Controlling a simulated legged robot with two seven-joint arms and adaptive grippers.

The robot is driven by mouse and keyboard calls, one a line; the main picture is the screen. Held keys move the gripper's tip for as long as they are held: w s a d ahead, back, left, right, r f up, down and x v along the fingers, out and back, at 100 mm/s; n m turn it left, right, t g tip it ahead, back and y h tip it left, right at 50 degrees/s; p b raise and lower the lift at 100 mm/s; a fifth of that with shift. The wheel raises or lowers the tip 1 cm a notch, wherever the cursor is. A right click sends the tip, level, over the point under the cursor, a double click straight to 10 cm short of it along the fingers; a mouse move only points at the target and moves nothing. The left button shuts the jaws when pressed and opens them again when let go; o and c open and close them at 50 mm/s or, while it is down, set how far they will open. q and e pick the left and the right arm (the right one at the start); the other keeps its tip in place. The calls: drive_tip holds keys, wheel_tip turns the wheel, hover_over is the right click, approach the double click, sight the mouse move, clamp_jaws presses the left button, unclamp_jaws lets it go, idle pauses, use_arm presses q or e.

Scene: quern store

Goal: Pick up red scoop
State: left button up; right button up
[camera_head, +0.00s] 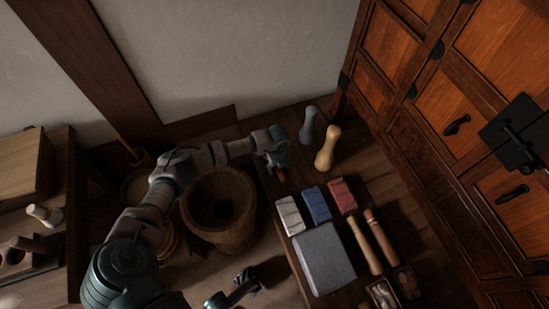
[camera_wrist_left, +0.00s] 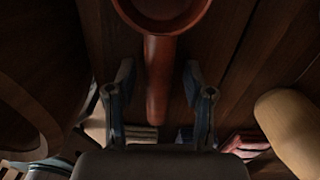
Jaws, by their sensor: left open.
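The red scoop shows in the left wrist view with its round bowl at the top and its handle (camera_wrist_left: 157,85) pointing down the picture. In the head view only a small red-brown piece (camera_head: 281,177) shows beside my left gripper (camera_head: 276,160), which hides the rest. My left gripper is open; in the wrist view its fingers (camera_wrist_left: 160,95) stand on either side of the handle, with a gap on both sides. I cannot tell how far above the handle they are. A dark gripper, likely my right one (camera_head: 236,288), shows at the bottom of the head view; its jaw state is unclear.
A wooden mortar (camera_head: 232,228) stands left of the scoop. Two pestle-like forms, one grey (camera_head: 309,126) and one pale wood (camera_head: 327,148), stand close right. White, blue and red blocks (camera_head: 343,196) lie in front, beside a grey slab (camera_head: 323,259). A wooden cabinet (camera_head: 450,110) bounds the right.

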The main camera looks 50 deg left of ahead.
use_arm(q)
drive_tip(key=shift+a+f, duration=0.15)
drive_tip(key=shift+a, duration=0.05)
clamp_jaws()
drive_tip(key=shift+d, duration=0.1)
